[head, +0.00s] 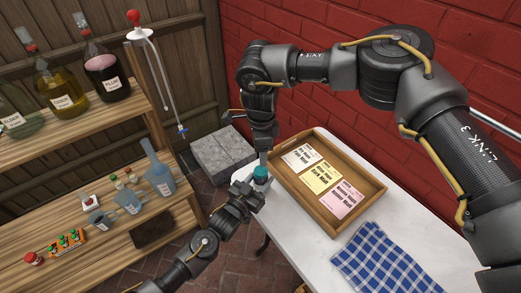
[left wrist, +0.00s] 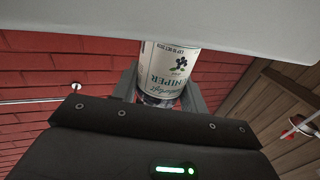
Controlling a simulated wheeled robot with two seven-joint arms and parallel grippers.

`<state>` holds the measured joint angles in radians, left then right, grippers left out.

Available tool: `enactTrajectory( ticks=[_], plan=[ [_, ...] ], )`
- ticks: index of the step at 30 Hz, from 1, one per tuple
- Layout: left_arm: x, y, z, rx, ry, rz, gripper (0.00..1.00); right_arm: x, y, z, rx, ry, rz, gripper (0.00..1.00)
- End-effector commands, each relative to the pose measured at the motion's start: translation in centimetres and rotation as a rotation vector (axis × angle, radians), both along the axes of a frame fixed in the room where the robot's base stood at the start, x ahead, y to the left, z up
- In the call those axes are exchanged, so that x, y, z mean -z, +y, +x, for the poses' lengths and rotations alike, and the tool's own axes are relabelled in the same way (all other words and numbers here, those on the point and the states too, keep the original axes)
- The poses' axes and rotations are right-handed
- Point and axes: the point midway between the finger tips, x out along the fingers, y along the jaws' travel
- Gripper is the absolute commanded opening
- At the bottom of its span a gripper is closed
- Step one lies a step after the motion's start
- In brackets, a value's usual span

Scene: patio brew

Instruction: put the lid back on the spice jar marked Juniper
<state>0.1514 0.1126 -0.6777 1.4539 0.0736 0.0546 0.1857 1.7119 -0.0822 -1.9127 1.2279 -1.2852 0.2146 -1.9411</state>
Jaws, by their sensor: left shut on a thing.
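My left gripper (head: 252,196) is at the near left corner of the white table. In the left wrist view it is shut on the white-labelled Juniper jar (left wrist: 172,72), whose label appears turned in the picture. A teal lid (head: 261,172) shows just above the left gripper in the head view. My right gripper (head: 263,158) points down from above with its tip at the teal lid. Whether its fingers are closed on the lid is not clear. The jar is mostly hidden in the head view, so I cannot tell whether the lid touches it.
A wooden tray (head: 365,207) with several cards lies on the white table (head: 300,232), close right of the grippers. A blue checked cloth (head: 378,262) lies in front. Wooden shelves (head: 95,122) with bottles and small jars stand left. Grey blocks (head: 222,152) sit behind.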

Motion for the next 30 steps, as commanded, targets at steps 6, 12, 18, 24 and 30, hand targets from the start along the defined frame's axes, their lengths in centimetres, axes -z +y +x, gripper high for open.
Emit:
enactTrajectory(
  ticks=[6,12,18,24,30],
  plan=[
    [0.0,0.0,0.0,0.000,0.000,0.000,0.00,0.0,0.2,-0.6,-0.354,0.032,0.004,0.58],
    [0.0,0.0,0.0,0.000,0.000,0.000,0.00,0.0,0.2,-0.6,-0.494,0.035,0.003,0.58],
    [0.0,0.0,0.0,0.000,0.000,0.000,0.00,0.0,0.2,-0.6,-0.510,0.035,0.003,0.58],
    [0.0,0.0,0.0,0.000,0.000,0.000,0.00,0.1,0.2,-0.6,-0.509,0.035,0.003,0.58],
    [0.0,0.0,0.0,0.000,0.000,0.000,0.00,2.0,0.2,-0.7,-0.508,0.038,0.003,0.58]
  ],
)
